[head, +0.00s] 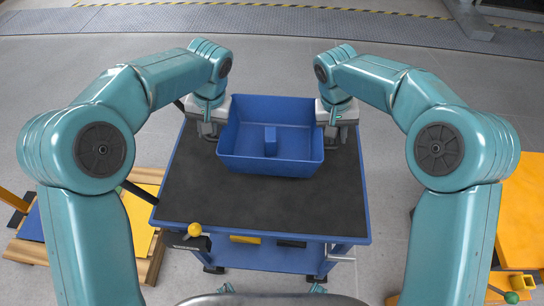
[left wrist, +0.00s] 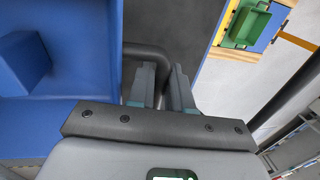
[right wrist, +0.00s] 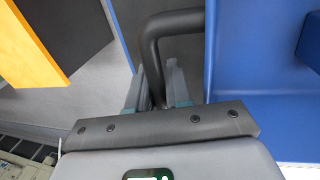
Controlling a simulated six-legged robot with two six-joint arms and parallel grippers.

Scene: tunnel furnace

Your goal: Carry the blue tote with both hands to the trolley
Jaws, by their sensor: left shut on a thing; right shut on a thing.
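The blue tote (head: 240,160) is at the far part of a blue-framed stand with a black top (head: 270,205), upright; I cannot tell whether it rests on the top or hangs just above it. A small blue block (head: 270,140) is inside it. My left gripper (head: 209,128) is shut on the dark handle bar (left wrist: 148,55) on the tote's left side. My right gripper (head: 335,130) is shut on the dark handle bar (right wrist: 168,22) on its right side. The tote wall shows in both wrist views (left wrist: 75,120) (right wrist: 255,60).
A wooden pallet (head: 150,262) with yellow and blue panels lies left of the stand. A green tray (left wrist: 250,25) shows in the left wrist view. An orange surface (head: 525,210) is at right. A yellow-knobbed lever (head: 194,230) sits at the stand's near edge. The floor beyond is clear.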

